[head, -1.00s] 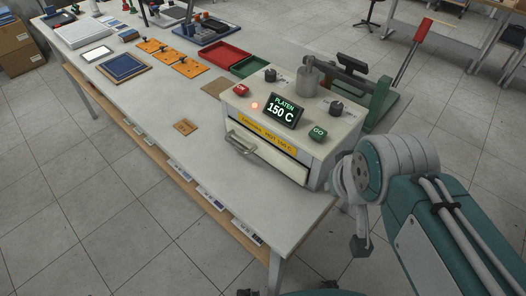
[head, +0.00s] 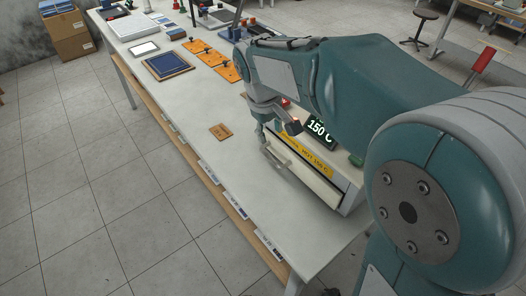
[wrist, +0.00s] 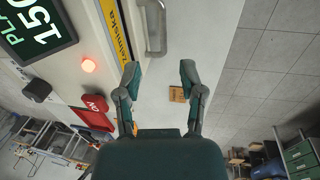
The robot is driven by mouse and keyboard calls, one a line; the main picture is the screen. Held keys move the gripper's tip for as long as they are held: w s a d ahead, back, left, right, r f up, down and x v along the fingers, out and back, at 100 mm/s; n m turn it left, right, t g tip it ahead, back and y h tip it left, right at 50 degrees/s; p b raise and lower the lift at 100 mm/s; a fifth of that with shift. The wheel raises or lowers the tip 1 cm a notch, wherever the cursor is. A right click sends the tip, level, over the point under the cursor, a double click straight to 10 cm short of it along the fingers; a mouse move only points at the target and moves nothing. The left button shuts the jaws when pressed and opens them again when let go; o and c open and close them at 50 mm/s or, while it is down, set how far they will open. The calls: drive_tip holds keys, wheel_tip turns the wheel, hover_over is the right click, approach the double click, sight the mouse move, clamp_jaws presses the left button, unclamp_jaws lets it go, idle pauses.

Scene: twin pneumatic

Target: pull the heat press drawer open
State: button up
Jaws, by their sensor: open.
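The heat press (head: 352,172) stands at the near end of the long table, its display reading 150 C. Its pale drawer front (head: 308,182) sits under a yellow warning strip and looks shut. The metal drawer handle (wrist: 155,28) lies just ahead of my fingertips in the wrist view. In the head view my gripper (head: 262,135) is beside the drawer front.
A red knob (wrist: 96,102) and a lit red lamp (wrist: 88,66) are on the press top. A small brown tile (head: 220,132) lies on the table left of the press. Orange plates (head: 212,60) and a blue panel (head: 168,65) lie farther back. Open floor is at left.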

sight(272, 159)
drive_tip(key=f, duration=0.3)
drive_tip(key=w+f, duration=0.1)
drive_tip(key=f, duration=0.7)
drive_tip(key=shift+w+d, duration=0.35)
drive_tip(key=shift+d, duration=0.05)
clamp_jaws()
